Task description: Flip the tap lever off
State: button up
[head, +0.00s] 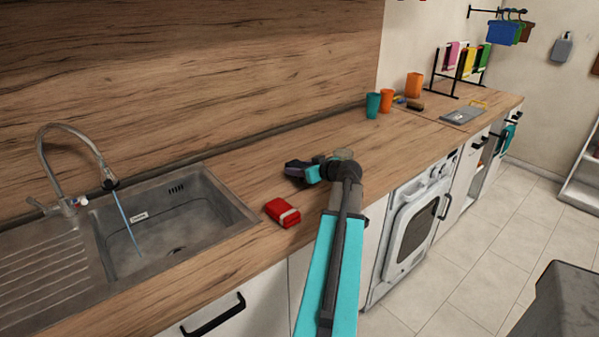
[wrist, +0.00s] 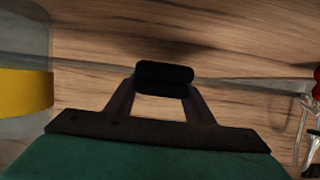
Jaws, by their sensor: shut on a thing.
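The tap (head: 68,207) stands behind the left part of the sink, with a curved spout (head: 72,130) over the basin. A thin blue-grey stream of water (head: 127,222) runs from the spout into the basin. A small lever (head: 36,203) sticks out left of the tap base; its exact position is too small to tell. My gripper (head: 292,171) is over the worktop, well right of the tap and apart from it. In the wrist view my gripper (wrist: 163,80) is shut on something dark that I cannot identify.
A red packet (head: 282,212) lies on the worktop between the sink (head: 220,195) and my arm. A glass vessel (head: 343,154) is partly hidden behind my wrist. Teal (head: 373,105) and orange (head: 386,101) cups stand farther back. Bare worktop lies behind the sink's right edge.

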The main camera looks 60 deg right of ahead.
jog(key=shift+f, duration=0.8)
jog(key=shift+f, duration=0.2)
jog(key=o, duration=1.1)
jog(key=shift+c, duration=0.2)
jog(key=shift+r, duration=0.2)
jog(key=b+v, duration=0.2)
jog(key=v, duration=1)
